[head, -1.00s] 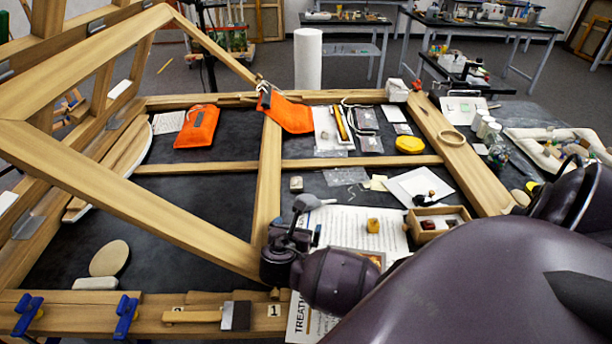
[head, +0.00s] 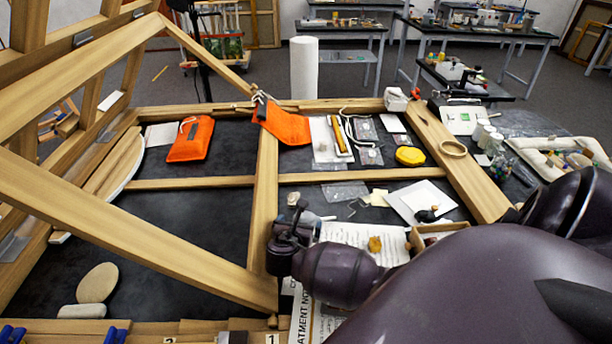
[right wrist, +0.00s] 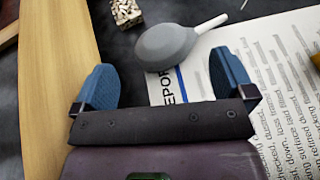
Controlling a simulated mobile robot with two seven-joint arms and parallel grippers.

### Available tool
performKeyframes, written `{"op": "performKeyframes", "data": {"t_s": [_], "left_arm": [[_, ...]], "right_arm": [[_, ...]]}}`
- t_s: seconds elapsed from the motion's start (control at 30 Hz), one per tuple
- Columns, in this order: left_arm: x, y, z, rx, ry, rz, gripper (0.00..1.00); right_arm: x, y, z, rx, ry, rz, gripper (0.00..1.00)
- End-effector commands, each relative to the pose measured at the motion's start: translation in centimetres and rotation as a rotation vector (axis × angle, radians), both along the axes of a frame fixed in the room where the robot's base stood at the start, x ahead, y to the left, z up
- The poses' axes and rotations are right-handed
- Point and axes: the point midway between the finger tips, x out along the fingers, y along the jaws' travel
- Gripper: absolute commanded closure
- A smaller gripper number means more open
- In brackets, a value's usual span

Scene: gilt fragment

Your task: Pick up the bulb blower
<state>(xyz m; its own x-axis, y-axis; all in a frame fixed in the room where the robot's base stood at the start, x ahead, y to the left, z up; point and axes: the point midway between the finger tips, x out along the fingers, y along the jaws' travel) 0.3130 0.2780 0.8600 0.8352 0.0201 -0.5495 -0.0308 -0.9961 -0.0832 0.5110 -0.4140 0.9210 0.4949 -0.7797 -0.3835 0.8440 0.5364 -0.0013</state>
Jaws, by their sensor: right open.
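The bulb blower (right wrist: 165,47) is a grey bulb with a thin white nozzle, seen in the right wrist view. It lies on its side on the dark surface at the edge of a printed sheet, nozzle pointing up and right. My right gripper (right wrist: 162,82) is open, its two blue fingers apart, with the bulb just ahead of the gap between them. Nothing is held. In the head view my right gripper (head: 292,232) partly hides the blower (head: 311,217). My left gripper is not in view.
A wooden frame bar (right wrist: 58,90) runs left of my right gripper. A small speckled block (right wrist: 126,12) lies just beyond the bulb. The printed sheet (head: 350,235) extends right, with a yellow-brown lump (head: 375,244) on it. A box (head: 440,228) is partly hidden by my arm.

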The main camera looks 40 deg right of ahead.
Motion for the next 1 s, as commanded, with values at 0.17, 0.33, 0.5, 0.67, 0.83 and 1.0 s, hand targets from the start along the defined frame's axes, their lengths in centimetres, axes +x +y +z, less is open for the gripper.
{"op": "performKeyframes", "data": {"t_s": [0.17, 0.33, 0.5, 0.67, 0.83, 1.0], "left_arm": [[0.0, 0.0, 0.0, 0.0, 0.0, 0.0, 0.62], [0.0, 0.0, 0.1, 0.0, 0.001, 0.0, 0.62], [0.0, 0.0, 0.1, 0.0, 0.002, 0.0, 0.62], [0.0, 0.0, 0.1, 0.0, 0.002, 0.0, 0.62], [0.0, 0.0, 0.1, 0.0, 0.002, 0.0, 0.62], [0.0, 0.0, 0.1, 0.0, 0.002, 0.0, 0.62]], "right_arm": [[0.9, -1.4, -0.6, -0.002, -0.001, -0.001, 0.0], [2.1, -3.3, -1.5, -0.003, 0.0, -0.001, 0.0], [2.6, -4.1, -1.9, 0.0, -0.001, 0.0, 0.0], [2.7, -4.2, -2.0, 0.0, -0.001, 0.0, 0.0], [2.7, -4.2, -2.0, 0.0, -0.001, 0.0, 0.12], [2.7, -4.2, -2.0, 0.0, -0.002, 0.001, 0.38]]}}
